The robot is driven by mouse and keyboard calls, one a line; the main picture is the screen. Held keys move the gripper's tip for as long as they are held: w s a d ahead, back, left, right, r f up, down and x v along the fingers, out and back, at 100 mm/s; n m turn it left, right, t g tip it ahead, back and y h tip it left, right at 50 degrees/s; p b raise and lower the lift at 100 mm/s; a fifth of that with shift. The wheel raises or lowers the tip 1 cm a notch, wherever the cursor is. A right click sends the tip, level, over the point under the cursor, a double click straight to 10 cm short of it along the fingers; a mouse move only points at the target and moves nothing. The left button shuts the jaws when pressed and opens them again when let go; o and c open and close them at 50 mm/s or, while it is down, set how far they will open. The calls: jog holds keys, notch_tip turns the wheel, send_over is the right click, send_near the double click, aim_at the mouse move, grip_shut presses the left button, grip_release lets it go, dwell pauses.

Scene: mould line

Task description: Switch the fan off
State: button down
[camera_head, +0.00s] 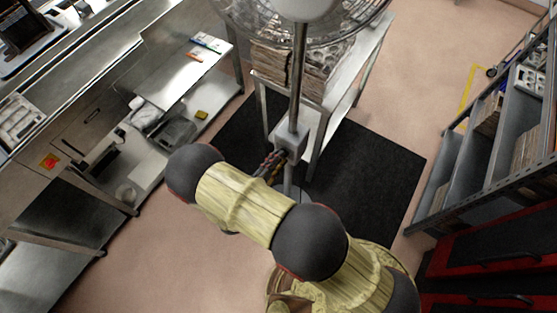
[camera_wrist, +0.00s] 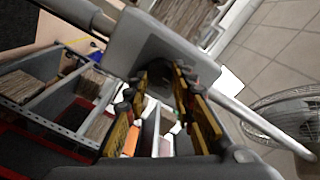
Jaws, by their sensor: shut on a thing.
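The fan has a round wire cage (camera_head: 345,18) at the top and a grey pole (camera_head: 298,75). A light grey box (camera_head: 291,136) sits on the pole; it also fills the upper middle of the wrist view (camera_wrist: 150,40). A dark round knob (camera_wrist: 166,76) stands out from the box face. My gripper (camera_head: 281,156) reaches the box's lower left side in the head view. In the wrist view its yellow and black fingers (camera_wrist: 162,82) are shut on the knob, one on each side. The fingers and shadow partly hide the knob, so its setting cannot be read.
A metal table (camera_head: 345,80) with stacked pieces stands behind the fan. A steel bench (camera_head: 185,75) lies left, and a shelf rack (camera_head: 495,135) right. A black mat (camera_head: 385,165) lies under the fan. The pinkish floor (camera_head: 420,70) is clear between table and rack.

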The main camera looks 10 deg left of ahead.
jog(key=shift+f, duration=0.1)
jog(key=c, duration=1.6)
grip_release()
jog(key=shift+a, duration=0.1)
jog(key=shift+o, duration=0.6)
jog(key=v, duration=0.7)
jog(key=shift+s, duration=0.25)
jog(key=shift+a, duration=0.1)
